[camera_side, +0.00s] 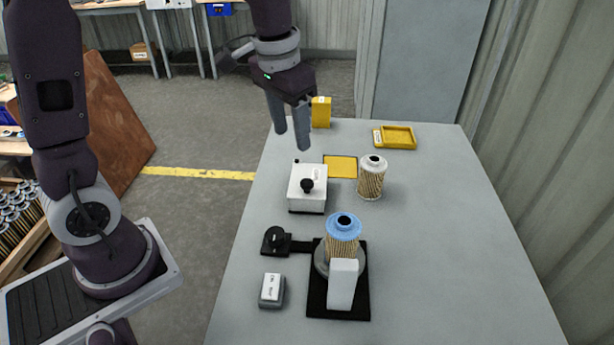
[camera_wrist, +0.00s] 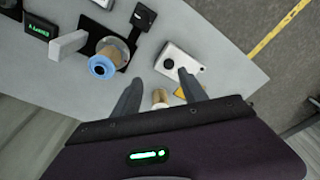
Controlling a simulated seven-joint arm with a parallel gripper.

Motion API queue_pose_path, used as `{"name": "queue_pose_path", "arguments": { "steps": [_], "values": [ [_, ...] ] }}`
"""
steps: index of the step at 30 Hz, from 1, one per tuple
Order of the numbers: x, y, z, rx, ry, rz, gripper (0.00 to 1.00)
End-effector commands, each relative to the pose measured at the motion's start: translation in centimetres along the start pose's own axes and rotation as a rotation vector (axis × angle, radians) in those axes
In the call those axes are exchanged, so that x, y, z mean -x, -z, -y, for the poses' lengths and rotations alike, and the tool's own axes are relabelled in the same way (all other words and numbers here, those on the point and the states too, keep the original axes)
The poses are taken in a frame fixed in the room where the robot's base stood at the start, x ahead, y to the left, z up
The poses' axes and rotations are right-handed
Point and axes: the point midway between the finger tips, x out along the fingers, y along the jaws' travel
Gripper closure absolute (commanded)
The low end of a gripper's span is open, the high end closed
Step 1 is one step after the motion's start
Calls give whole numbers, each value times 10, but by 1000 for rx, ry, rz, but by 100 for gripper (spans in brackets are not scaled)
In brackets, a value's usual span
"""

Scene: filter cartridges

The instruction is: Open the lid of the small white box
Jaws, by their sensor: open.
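The small white box (camera_side: 307,188) stands on the grey table with its lid shut and a black knob (camera_side: 307,185) on top. In the wrist view the white box (camera_wrist: 178,62) lies beyond the fingertips. My gripper (camera_side: 291,140) is open and empty. In the side view it hangs above and behind the box, apart from it. In the wrist view the two fingers of my gripper (camera_wrist: 160,84) reach toward the box, with a gap between them.
A white-capped filter cartridge (camera_side: 371,178) stands right of the box. A blue-capped cartridge (camera_side: 343,238) stands in a black fixture in front. A yellow tray (camera_side: 397,138) and a yellow block (camera_side: 321,112) are at the back. The table's right side is clear.

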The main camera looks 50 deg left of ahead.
Motion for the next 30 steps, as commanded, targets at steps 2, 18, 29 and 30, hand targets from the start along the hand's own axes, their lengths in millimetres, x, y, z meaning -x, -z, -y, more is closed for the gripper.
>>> {"name": "queue_pose_path", "arguments": {
  "steps": [2, 18, 29, 30],
  "values": [
    [-40, 22, 9, 3, -4, 67, 50],
    [-152, 34, 19, 0, -11, 144, 50],
    [-164, 32, 19, 0, -11, 140, 50],
    [-164, 32, 19, 0, -11, 140, 56]
  ]
}}
